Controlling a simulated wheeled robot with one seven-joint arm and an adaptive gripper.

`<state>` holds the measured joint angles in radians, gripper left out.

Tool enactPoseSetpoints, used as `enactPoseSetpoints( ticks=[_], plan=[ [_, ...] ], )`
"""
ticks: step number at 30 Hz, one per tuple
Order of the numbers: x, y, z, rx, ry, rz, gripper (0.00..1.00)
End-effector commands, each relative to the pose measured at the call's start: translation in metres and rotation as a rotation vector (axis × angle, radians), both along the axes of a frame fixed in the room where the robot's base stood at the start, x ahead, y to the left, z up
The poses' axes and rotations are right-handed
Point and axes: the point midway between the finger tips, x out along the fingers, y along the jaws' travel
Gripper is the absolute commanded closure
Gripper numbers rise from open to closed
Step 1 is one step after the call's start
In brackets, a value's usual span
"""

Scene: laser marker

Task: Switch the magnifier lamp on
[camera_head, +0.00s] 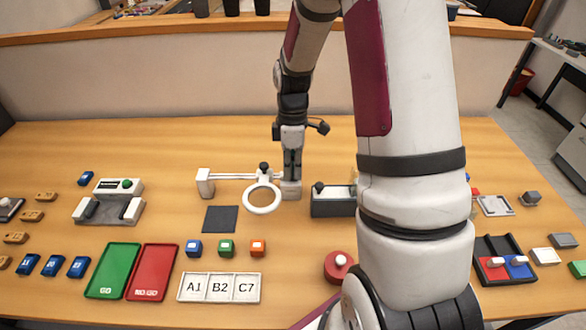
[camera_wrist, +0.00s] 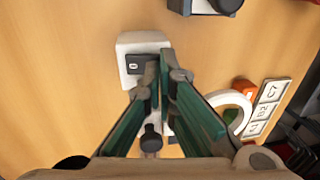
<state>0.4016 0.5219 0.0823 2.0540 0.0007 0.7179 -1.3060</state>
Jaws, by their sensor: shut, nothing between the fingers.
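The magnifier lamp stands in the middle of the table, with its white ring (camera_head: 262,198), a thin white arm and a black knob (camera_head: 264,167). Its white block (camera_head: 291,192) is at the right end, directly under my gripper (camera_head: 292,178). In the wrist view, the block (camera_wrist: 130,42) bears a dark switch panel (camera_wrist: 133,64) with a small light mark. My gripper (camera_wrist: 160,68) is shut and empty, its fingertips over the panel's edge and partly hiding it. I cannot tell whether they touch. The ring (camera_wrist: 244,101) is partly behind a finger. Whether the lamp is lit is unclear.
A grey box (camera_head: 332,207) stands just right of the block. A dark square pad (camera_head: 220,219), coloured cubes and a lettered tray (camera_head: 219,288) lie nearer me. A red round base with a white knob (camera_head: 339,264) is at front. Table behind the lamp is clear.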

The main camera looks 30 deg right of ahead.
Motion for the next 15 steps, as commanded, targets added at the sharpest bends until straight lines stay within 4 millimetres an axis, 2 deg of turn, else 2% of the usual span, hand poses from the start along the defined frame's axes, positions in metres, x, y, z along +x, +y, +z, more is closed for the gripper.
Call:
enactPoseSetpoints(
  ticks=[15],
  plan=[
    [-0.0030,0.0017,-0.0062,0.000,0.002,-0.001,1.00]
  ],
)
